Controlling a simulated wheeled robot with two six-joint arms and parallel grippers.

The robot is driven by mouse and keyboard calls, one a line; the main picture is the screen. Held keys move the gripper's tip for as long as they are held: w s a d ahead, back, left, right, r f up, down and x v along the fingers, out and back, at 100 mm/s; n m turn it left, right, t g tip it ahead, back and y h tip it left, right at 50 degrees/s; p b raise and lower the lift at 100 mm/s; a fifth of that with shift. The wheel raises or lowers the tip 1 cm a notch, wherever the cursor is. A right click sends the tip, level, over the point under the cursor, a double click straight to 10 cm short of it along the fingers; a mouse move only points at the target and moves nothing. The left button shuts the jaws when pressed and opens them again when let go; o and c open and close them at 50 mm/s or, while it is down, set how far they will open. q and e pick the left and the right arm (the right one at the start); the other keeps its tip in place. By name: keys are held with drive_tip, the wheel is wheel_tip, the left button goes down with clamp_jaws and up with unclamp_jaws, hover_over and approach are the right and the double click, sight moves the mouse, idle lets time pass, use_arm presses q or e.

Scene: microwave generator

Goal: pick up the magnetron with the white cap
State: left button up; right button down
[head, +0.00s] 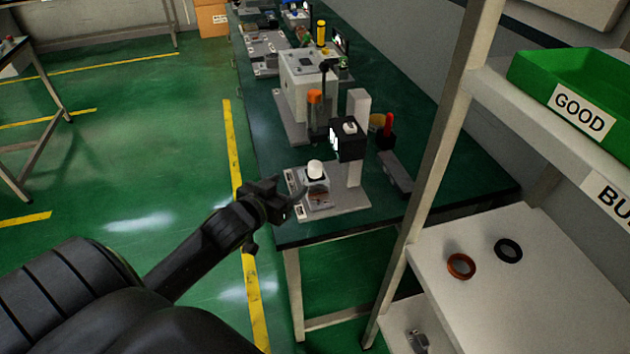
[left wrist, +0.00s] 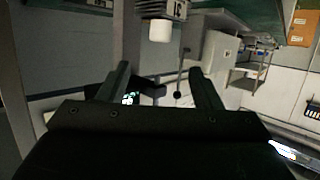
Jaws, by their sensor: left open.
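The magnetron with the white cap (head: 315,170) stands upright on a light grey fixture plate (head: 345,201) at the near end of the green bench. Its lower body looks boxy and metallic. In the left wrist view, a white cap (left wrist: 160,31) shows beyond the fingers, near the top. My left gripper (head: 288,196) is at the bench's near left edge, just left of the magnetron. Its fingers (left wrist: 163,75) are apart with nothing held between them. My right gripper is not in view.
A grey post with a black device (head: 348,140) stands just behind the magnetron on the fixture. Other machines line the bench farther back.

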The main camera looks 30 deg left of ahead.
sight(312, 169)
use_arm(q)
drive_tip(key=p+x, duration=0.1)
drive_tip(key=x, duration=0.8)
drive_tip(key=shift+w+f, duration=0.1)
drive_tip(key=shift+w, duration=0.25)
drive_tip(key=shift+x, duration=0.75)
drive_tip(key=shift+w+f+p, duration=0.25)
drive_tip(key=shift+w+p, duration=0.1)
drive_tip(key=shift+w, duration=0.2)
drive_tip(key=shift+f+p+x, duration=0.2)
drive_tip(key=shift+p+x, duration=0.15)
drive_tip(key=shift+x, duration=1.65)
drive_tip(key=shift+s, duration=0.1)
clamp_jaws()
drive_tip(key=shift+r, duration=0.2)
